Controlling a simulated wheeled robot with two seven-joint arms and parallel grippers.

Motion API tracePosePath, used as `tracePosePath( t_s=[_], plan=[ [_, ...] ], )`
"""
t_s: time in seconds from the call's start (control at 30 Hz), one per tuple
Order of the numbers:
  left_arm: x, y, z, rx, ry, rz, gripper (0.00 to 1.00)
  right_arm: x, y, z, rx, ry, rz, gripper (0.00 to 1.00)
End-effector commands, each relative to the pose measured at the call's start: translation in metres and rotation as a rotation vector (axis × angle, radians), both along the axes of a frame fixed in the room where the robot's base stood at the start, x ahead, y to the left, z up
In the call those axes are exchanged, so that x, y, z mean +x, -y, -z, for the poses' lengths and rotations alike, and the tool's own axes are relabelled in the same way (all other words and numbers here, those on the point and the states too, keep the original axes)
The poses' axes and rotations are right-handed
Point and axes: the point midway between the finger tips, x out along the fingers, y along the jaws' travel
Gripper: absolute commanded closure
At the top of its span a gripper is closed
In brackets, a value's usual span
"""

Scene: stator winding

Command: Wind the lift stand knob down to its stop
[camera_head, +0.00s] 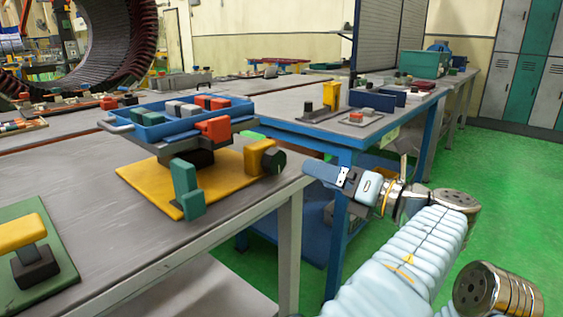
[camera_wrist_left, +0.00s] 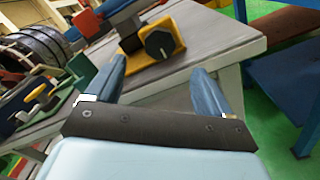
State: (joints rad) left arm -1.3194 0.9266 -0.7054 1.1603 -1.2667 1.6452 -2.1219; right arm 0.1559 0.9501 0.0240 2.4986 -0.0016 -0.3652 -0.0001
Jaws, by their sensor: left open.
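The lift stand stands on a yellow base plate (camera_head: 221,183) near the table's right end and carries a blue tray (camera_head: 150,134). Its dark round knob (camera_head: 275,160) sits on a yellow housing at the plate's right side. In the left wrist view the knob (camera_wrist_left: 160,43) shows a pale mark on its face. My left gripper (camera_head: 318,172) is to the right of the knob, past the table edge, apart from it. In the left wrist view my left gripper (camera_wrist_left: 158,74) has its two blue fingers spread and empty, with the knob beyond the gap between them. My right gripper is not in view.
A teal upright block (camera_head: 187,190) stands at the base plate's front corner. A green board with a yellow-topped piece (camera_head: 24,232) lies at the left front. A blue-framed table (camera_head: 340,143) stands close behind my left gripper. Bare grey tabletop (camera_head: 110,205) lies between the boards.

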Motion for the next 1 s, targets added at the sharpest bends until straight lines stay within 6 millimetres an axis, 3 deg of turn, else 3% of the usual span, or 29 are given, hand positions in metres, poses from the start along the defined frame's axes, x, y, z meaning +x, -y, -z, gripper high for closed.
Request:
tracePosePath(
  t_s=[0.3,0.5,0.9,1.0],
  plan=[
    [0.044,-0.06,0.002,-0.003,-0.002,-0.002,0.19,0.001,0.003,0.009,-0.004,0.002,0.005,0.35],
    [0.061,-0.083,0.002,-0.002,-0.001,0.0,0.19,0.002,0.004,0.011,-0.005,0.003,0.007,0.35],
    [0.066,-0.089,0.001,-0.002,-0.002,0.002,0.19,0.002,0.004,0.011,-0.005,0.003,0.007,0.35],
    [0.066,-0.089,0.001,-0.002,-0.002,0.002,0.34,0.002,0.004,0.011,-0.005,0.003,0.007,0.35]
  ],
)
